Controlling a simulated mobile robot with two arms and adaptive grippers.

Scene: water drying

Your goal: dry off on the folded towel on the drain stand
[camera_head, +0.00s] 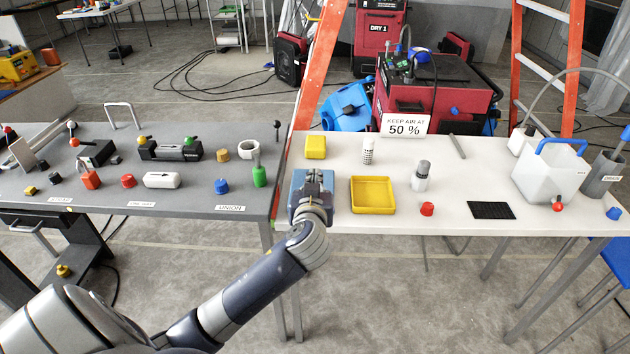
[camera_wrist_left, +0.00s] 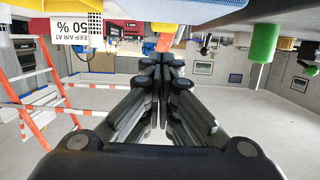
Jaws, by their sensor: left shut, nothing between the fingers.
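My left gripper (camera_head: 315,178) is at the left end of the white table, and its fingers are shut with nothing between them. In the left wrist view the closed fingertips (camera_wrist_left: 162,62) point out over the room. A blue folded cloth, apparently the towel (camera_head: 297,205), lies right by the gripper and is partly covered by it. A blue woven surface, probably the same towel (camera_wrist_left: 150,10), runs along the top of the upside-down left wrist view. Any drain stand under it is hidden. I cannot tell whether the gripper touches the cloth. My right gripper is not in view.
A yellow tray (camera_head: 373,208) is just right of the gripper, with a yellow block (camera_head: 315,147) behind.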

